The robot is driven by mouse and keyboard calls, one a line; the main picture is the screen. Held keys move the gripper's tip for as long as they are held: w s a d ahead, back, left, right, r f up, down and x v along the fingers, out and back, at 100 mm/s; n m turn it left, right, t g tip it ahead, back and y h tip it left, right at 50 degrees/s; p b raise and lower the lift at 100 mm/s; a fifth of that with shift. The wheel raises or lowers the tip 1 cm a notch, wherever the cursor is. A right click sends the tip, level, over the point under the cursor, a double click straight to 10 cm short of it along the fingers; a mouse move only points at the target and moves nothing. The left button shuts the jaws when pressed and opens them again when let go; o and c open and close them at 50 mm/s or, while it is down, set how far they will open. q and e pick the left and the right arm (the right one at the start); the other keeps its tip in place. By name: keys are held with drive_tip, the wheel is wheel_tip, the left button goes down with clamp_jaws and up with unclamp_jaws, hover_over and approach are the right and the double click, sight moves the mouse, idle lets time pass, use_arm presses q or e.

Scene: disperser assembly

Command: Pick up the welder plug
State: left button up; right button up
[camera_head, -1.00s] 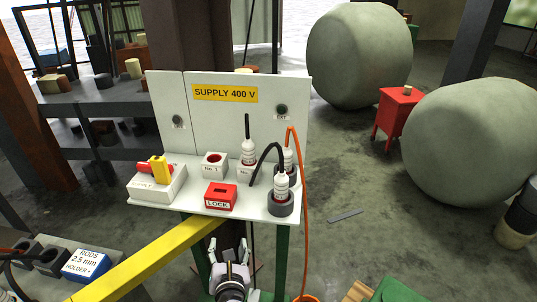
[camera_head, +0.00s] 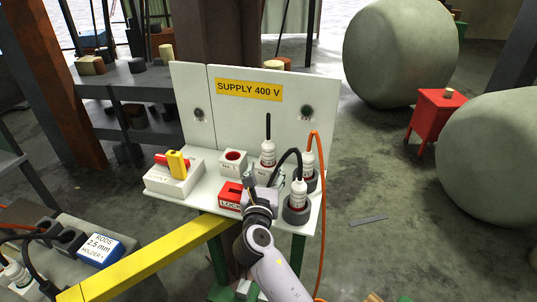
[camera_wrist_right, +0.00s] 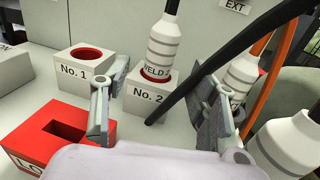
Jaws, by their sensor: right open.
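A white plug with a black cable and a partly legible label reading like "WELD" (camera_wrist_right: 163,48) stands upright in the No. 2 socket block (camera_wrist_right: 150,92). It also shows in the head view (camera_head: 268,154). My right gripper (camera_head: 265,180) is over the front of the white shelf. In the right wrist view its two fingers (camera_wrist_right: 160,98) are spread apart, with the No. 2 block beyond the gap. Nothing is gripped. A thick black cable (camera_wrist_right: 215,60) crosses in front of the plug's right side, near the right finger. My left gripper is not in view.
The empty No. 1 socket (camera_head: 233,162) is left of No. 2. A red LOCK block (camera_head: 230,195) sits beside my gripper. Right of it stand a white plug in a dark cup (camera_head: 298,195) and another plug with an orange cable (camera_head: 308,165).

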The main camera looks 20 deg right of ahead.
sight(268, 157)
drive_tip(key=shift+x, duration=0.95)
drive_tip(key=shift+w+d+r, duration=0.2)
drive_tip(key=shift+w+d, duration=0.05)
drive_tip(key=shift+w, duration=0.2)
drive_tip(key=p+x, duration=0.1)
drive_tip(key=x, duration=0.2)
drive_tip(key=shift+w+d, duration=0.15)
drive_tip(key=shift+w, duration=0.2)
drive_tip(key=shift+w+d, duration=0.15)
drive_tip(key=shift+w, duration=0.2)
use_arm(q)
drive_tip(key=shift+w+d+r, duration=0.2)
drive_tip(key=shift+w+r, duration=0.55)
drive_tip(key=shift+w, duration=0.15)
use_arm(e)
drive_tip(key=shift+c, duration=1.3)
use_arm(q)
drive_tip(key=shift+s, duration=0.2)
use_arm(e)
drive_tip(key=shift+r, duration=0.1)
clamp_jaws()
